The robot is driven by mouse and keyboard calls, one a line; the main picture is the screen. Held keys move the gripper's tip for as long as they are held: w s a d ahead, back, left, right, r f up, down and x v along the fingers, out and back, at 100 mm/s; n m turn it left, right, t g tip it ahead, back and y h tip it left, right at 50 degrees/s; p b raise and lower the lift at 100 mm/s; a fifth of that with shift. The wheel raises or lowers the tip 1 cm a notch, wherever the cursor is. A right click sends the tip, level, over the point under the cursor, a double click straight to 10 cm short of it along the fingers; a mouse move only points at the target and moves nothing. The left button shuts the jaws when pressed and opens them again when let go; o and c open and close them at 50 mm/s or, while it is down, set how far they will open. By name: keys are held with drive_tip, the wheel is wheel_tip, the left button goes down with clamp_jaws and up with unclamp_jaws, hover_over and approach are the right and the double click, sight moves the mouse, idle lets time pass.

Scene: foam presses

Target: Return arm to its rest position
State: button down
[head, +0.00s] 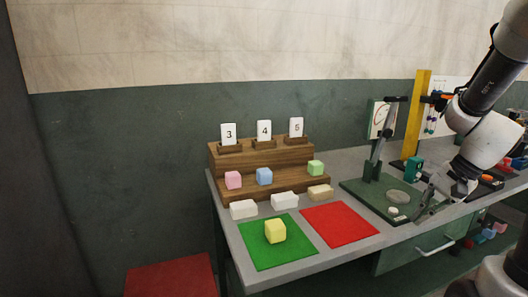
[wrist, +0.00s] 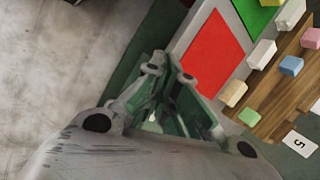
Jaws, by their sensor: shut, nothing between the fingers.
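My arm reaches in from the right in the head view, with my gripper (head: 424,207) angled down over the right part of the bench, beside the green press base (head: 367,199). The gripper is shut and empty. In the wrist view its fingers (wrist: 170,68) come together, with the red mat (wrist: 211,58) beyond them. I cannot tell whether the fingertips touch anything below.
A yellow cube (head: 275,231) sits on the green mat (head: 248,253), left of the red mat (head: 341,225). A wooden stepped stand (head: 262,158) holds numbered cards and pink, blue and green cubes. Pale blocks (head: 284,201) lie in front. A press lever (head: 381,134) stands close to my arm.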

drive_tip(key=s+a+r+n+t+h, duration=0.2)
drive_tip(key=s+a+r+n+h, duration=0.1)
drive_tip(key=s+r+n, duration=0.7)
drive_tip(key=s+r+h, duration=0.1)
drive_tip(key=s+r, duration=0.1)
drive_tip(key=s, duration=0.1)
drive_tip(key=shift+a, duration=0.2)
drive_tip(key=shift+s+f, duration=0.1)
